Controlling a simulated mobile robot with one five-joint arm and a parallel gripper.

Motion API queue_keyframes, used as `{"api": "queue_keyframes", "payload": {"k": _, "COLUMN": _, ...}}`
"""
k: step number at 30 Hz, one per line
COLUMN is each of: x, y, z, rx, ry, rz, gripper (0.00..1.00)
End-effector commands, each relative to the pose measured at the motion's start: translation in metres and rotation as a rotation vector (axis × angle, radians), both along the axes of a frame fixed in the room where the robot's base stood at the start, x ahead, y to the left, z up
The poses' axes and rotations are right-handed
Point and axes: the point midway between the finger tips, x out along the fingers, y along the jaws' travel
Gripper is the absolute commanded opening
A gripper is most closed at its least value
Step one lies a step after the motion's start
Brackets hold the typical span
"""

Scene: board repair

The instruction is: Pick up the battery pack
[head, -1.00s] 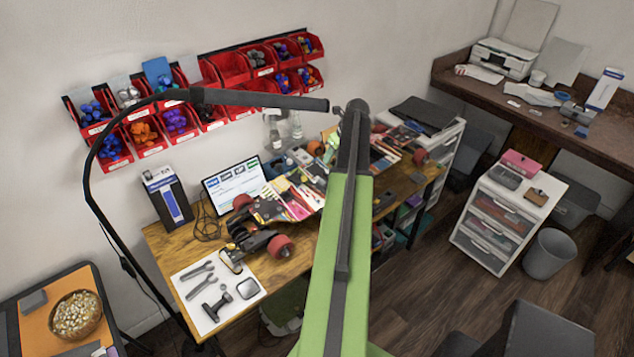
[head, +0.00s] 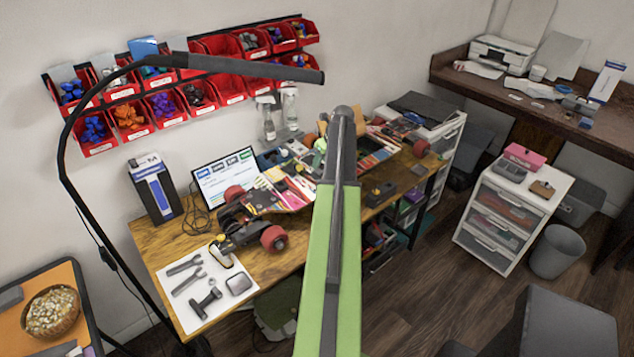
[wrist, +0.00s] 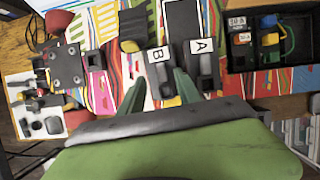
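In the wrist view, my gripper (wrist: 159,80) is open, its two green fingers apart above the board's colourful deck (wrist: 112,55). Between and just beyond the fingertips is a dark module with a white "B" label (wrist: 158,54). Right of it is a longer dark module labelled "A" (wrist: 202,46). A black tray (wrist: 252,63) farther right holds a small "30 A" part (wrist: 238,24) and a blue and yellow wired part (wrist: 268,22). I cannot tell which item is the battery pack. In the head view my green arm hides the gripper and part of the board.
Red bins (head: 134,138) hang behind. A white drawer unit (head: 490,240) stands right.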

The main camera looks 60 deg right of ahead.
Motion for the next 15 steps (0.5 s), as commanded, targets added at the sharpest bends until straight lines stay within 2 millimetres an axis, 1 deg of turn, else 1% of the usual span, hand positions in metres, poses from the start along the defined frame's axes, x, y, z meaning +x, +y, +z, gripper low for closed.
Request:
{"api": "queue_keyframes", "payload": {"k": 1, "x": 0.003, "y": -0.001, "z": -0.010, "rx": 0.000, "ry": 0.000, "rz": 0.001, "gripper": 0.40}}
{"api": "queue_keyframes", "payload": {"k": 7, "x": 0.017, "y": -0.006, "z": -0.043, "rx": -0.001, "ry": 0.000, "rz": 0.002, "gripper": 0.40}}
{"api": "queue_keyframes", "payload": {"k": 9, "x": 0.019, "y": -0.006, "z": -0.047, "rx": -0.001, "ry": 0.000, "rz": 0.002, "gripper": 0.40}}
{"api": "queue_keyframes", "payload": {"k": 15, "x": 0.019, "y": -0.006, "z": -0.043, "rx": 0.000, "ry": 0.000, "rz": 0.001, "gripper": 0.40}}
